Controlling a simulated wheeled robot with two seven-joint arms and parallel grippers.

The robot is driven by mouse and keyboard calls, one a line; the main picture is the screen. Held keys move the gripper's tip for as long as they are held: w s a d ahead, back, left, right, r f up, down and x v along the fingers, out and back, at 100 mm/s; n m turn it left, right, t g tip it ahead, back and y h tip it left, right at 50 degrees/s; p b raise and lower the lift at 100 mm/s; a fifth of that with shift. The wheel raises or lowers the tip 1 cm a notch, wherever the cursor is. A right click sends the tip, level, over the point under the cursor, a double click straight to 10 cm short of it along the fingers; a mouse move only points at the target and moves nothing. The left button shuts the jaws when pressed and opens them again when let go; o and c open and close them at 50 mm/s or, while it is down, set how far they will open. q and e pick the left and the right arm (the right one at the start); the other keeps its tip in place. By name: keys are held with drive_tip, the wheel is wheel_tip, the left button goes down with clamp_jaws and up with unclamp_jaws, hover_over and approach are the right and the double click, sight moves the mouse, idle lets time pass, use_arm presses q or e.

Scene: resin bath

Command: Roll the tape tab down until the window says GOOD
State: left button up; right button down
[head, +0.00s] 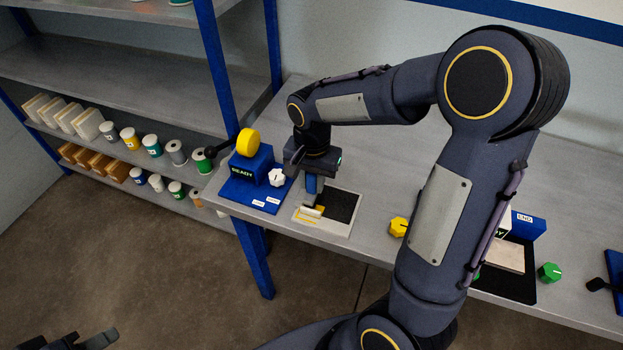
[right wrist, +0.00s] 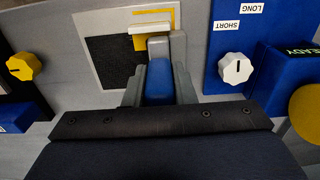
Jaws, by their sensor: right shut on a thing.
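My right gripper (head: 312,192) is shut on a blue-handled tool (right wrist: 159,82), low over a light board (head: 348,232). The board has a black pad (head: 342,206) and yellow corner marks (right wrist: 176,18). A pale bar (right wrist: 151,28) lies at the tool's far end, over the marked part; I cannot tell if it touches the board. I cannot make out which part is the tape tab. Left of the board, a blue machine (head: 246,168) has a window (head: 242,171) reading READY. My left gripper (head: 82,341) shows only partly at the bottom left edge.
The blue machine carries a yellow disc (head: 248,142), a white knob (head: 277,177) and LONG and SHORT labels. A yellow knob (head: 399,227) is right of the board. My right arm partly hides another blue unit (head: 530,225); a green knob (head: 549,272) is nearby. Shelves stand left.

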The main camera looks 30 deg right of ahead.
drive_tip(key=shift+s+d, duration=0.2)
drive_tip(key=shift+s+d, duration=0.5)
drive_tip(key=shift+s, duration=0.05)
drive_tip(key=shift+r, duration=0.1)
wheel_tip(320, 180, up, 7)
drive_tip(key=p, duration=0.5)
drive_tip(key=shift+p, duration=0.35)
drive_tip(key=shift+s, duration=0.1)
idle(0.5)
